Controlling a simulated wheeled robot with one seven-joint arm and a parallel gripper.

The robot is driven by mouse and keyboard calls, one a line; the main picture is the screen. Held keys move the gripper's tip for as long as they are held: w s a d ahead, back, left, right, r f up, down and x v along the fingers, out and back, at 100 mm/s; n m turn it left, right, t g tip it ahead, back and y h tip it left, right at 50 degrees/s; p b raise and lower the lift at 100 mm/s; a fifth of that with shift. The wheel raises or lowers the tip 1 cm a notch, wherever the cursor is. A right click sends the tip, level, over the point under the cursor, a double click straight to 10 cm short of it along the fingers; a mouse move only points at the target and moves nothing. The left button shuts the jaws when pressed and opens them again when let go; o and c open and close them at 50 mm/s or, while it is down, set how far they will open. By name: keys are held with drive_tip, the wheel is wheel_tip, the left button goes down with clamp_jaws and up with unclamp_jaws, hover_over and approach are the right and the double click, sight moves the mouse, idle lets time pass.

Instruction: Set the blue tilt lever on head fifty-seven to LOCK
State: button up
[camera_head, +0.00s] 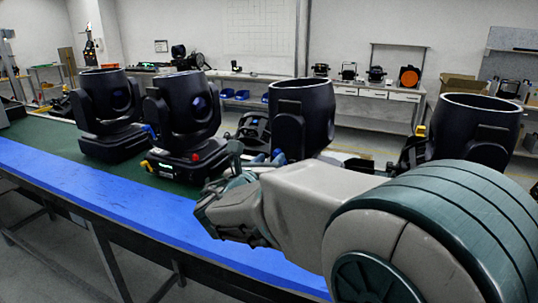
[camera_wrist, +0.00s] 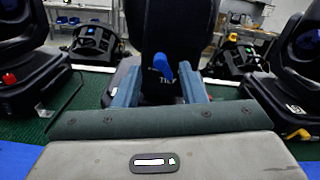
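A black moving head (camera_wrist: 185,25) stands straight ahead in the wrist view. A blue lever (camera_wrist: 163,67) shows on its near side, beside small white lettering that seems to read TILT. I cannot read a head number or a LOCK mark. My gripper (camera_wrist: 160,76) is open, with one blue-grey finger on each side of the lever. The gaps beside the lever look clear, and I see no contact. In the head view, this appears to be the head (camera_head: 300,108) just behind my gripper (camera_head: 255,160); my wrist hides its base.
Two other black heads (camera_head: 108,105) (camera_head: 188,115) stand on the green bench top to the left. Another head (camera_head: 475,125) stands at the right, behind my arm. A red knob (camera_wrist: 9,78) and a yellow-orange lever (camera_wrist: 298,134) show on the neighbouring units. A blue strip (camera_head: 110,200) edges the bench.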

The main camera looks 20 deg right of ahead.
sight(275, 154)
drive_tip(key=shift+x, duration=1.65)
clamp_jaws()
